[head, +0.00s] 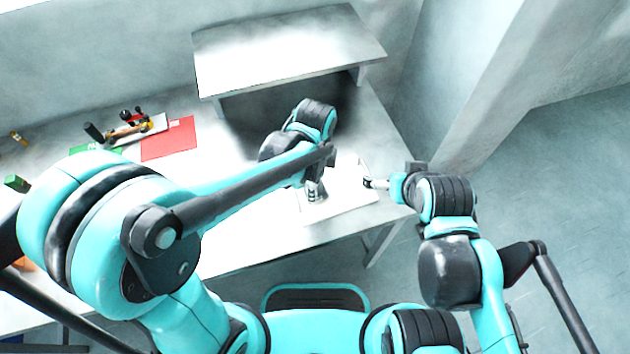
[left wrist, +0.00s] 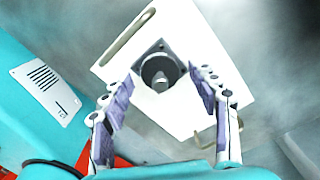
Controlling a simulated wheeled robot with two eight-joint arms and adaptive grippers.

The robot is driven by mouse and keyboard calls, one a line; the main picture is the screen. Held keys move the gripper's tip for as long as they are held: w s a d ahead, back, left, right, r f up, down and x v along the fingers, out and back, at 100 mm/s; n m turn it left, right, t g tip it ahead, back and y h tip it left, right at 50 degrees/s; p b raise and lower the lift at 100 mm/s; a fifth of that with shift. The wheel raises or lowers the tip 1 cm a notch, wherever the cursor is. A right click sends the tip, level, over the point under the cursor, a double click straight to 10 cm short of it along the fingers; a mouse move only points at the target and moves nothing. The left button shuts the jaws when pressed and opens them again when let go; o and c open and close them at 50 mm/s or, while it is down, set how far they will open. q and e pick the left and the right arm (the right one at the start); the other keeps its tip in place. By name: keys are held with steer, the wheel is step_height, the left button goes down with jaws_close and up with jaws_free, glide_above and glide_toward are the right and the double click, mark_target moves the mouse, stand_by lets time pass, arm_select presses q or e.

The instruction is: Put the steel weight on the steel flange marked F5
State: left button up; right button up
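A dark square flange (left wrist: 170,57) with a round raised ring lies on a white board (left wrist: 197,45) in the left wrist view. A small grey steel piece (left wrist: 160,81), which looks like the weight, shows at the ring's middle; I cannot tell whether it rests there or is above it. No F5 mark is readable. My left gripper (left wrist: 168,84) has its fingers spread on either side of the ring, with gaps to the grey piece. In the head view my left gripper (head: 314,190) is over the board (head: 345,201). My right gripper (head: 371,184) is at the board's right edge, its fingers too small to judge.
A raised white shelf (head: 290,52) stands at the back of the table. A red sheet (head: 170,139), a green sheet (head: 97,149) and several small tools (head: 128,129) lie at the left. My left arm hides much of the table's middle. The table's right edge is close to the board.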

arm_select(q)
steer(key=shift+r+p, duration=0.3)
steer(key=shift+r, duration=0.05)
step_height(320, 180, up, 12)
steer(key=r+p, duration=0.1)
steer(key=p, duration=0.3)
steer(key=s+a+r+n+t, duration=0.1)
steer(key=s+a+n+t, duration=0.1)
steer(key=a+n, duration=0.7)
steer(key=s+a+r+n+t, duration=0.1)
steer(key=s+a+n+t, duration=0.2)
steer(key=a+n+t, duration=0.2)
steer(key=shift+a+n, duration=1.9)
steer(key=shift+n, duration=1)
